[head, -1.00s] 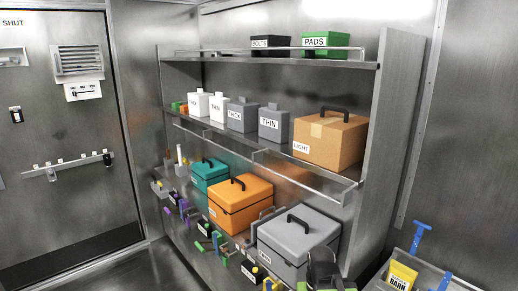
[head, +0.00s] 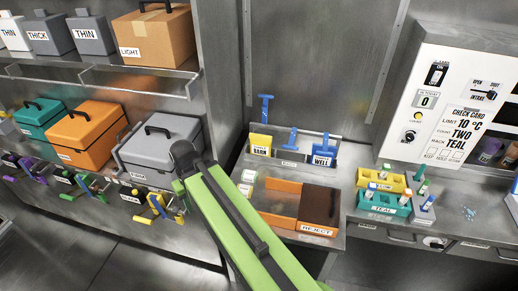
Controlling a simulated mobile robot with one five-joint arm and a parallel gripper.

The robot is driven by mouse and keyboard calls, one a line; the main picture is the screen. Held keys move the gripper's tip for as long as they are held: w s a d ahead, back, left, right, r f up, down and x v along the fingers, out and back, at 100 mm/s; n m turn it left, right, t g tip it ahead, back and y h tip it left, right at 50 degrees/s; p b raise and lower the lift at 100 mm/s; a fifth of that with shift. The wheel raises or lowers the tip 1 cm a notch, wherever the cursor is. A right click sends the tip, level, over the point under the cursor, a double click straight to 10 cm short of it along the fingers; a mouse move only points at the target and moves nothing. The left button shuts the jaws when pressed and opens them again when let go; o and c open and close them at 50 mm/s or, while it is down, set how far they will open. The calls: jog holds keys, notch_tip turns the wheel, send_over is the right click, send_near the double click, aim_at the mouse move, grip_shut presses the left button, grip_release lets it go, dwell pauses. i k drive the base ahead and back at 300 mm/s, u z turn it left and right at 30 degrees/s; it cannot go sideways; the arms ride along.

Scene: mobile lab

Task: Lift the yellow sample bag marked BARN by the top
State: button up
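The yellow sample bag marked BARN (head: 261,140) stands upright at the left in a shallow grey metal tray (head: 290,162) on the counter. Its label faces me and its top edge is free. My green arm link (head: 240,232) reaches up from the bottom of the picture, in front of the counter's left end. It is to the left of and below the bag, apart from it in the picture. I cannot make out my gripper's fingers in this view.
In front are an orange bin marked REJECT (head: 318,231) and small white containers. Yellow and teal racks (head: 384,201) stand right. The shelf unit's side panel (head: 215,80) rises on the left.

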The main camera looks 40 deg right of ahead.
aim_at(260, 145)
jog(key=z, duration=0.6)
jog(key=k, duration=1.05)
jog(key=u, duration=0.75)
jog(key=i, duration=1)
